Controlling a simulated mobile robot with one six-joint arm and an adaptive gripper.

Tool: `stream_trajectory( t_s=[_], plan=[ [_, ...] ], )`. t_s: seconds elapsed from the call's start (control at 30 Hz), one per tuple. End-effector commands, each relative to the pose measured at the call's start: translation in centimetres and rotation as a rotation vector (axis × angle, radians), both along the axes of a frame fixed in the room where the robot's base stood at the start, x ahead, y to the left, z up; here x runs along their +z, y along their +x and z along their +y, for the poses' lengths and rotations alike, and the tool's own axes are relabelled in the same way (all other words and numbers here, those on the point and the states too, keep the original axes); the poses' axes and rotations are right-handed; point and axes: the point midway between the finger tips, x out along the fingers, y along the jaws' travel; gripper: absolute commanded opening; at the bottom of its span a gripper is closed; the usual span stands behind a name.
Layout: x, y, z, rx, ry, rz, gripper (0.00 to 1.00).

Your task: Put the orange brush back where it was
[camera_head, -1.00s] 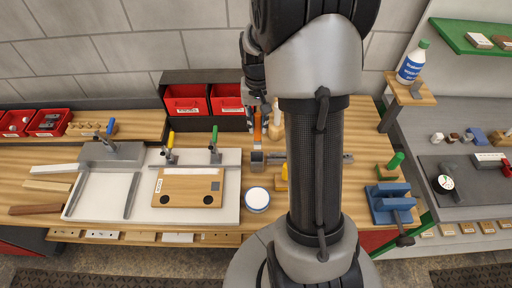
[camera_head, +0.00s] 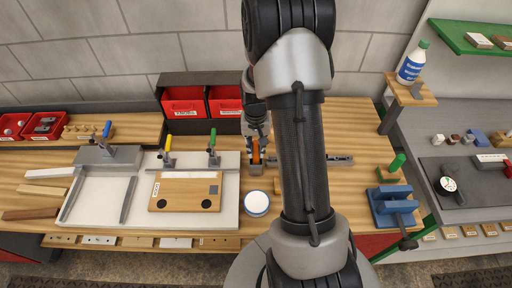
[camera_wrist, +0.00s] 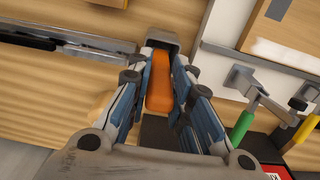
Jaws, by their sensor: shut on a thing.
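The orange brush (camera_head: 256,152) is upright between the fingers of my gripper (camera_head: 257,142). In the wrist view, the blue-padded fingers of my gripper (camera_wrist: 160,95) are shut on the orange handle of the brush (camera_wrist: 159,82). The brush is over the wooden bench, close to the left end of a long grey metal bar (camera_head: 338,160). A dark grey piece shows at the far end of the handle; I cannot tell whether it is part of the brush or touches the bench.
A board with a pale strip (camera_head: 186,191) lies on a white fixture with upright clamps. A round blue-rimmed tub (camera_head: 256,203) stands in front of my gripper. Red bins (camera_head: 184,102) stand behind. A blue vise (camera_head: 392,205) is at the right. My arm hides the bench centre.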

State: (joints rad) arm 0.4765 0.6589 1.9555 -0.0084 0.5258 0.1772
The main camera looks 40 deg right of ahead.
Motion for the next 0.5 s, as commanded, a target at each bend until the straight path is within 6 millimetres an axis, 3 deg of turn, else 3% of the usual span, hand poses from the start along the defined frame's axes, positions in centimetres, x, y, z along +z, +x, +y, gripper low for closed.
stream_trajectory(
  t_s=[0.17, 0.2, 0.5],
  plan=[
    [-0.45, -0.01, 0.00, 0.000, 0.000, 0.000, 0.00],
    [-0.37, -0.01, 0.00, 0.000, 0.000, 0.000, 0.21],
    [-0.30, -0.01, 0.00, 0.000, 0.000, 0.000, 0.39]
  ],
)
